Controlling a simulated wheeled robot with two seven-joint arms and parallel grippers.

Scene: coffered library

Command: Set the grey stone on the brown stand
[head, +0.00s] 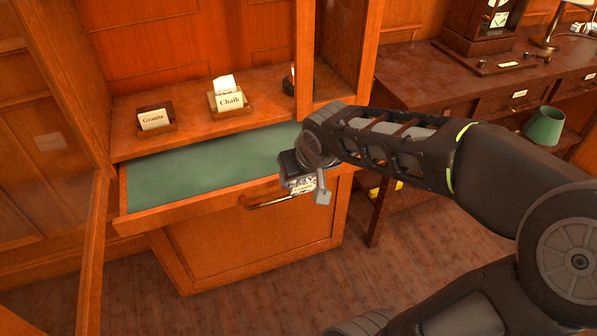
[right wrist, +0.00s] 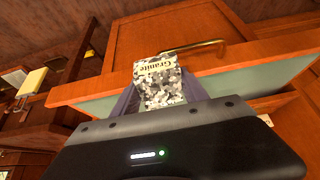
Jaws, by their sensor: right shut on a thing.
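The grey stone is a black-and-white speckled block (head: 301,186) with a cream "Granite" label, clearer in the right wrist view (right wrist: 162,92). My right gripper (head: 308,188) is shut on it, holding it near the front of the open drawer by the brass handle. In the right wrist view the fingers (right wrist: 160,98) grip its two sides. A brown stand (head: 157,127) with a "Granite" card sits on the cabinet shelf at the left, with no stone visible on it. The stone is to the right of this stand and in front of it. My left gripper is out of view.
A "Chalk" stand (head: 229,109) holds a white piece right of the Granite stand. A dark object (head: 288,84) shows partly behind a cabinet post. The green-lined drawer (head: 210,168) is pulled out and looks empty. An open door (head: 96,250) stands at the left.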

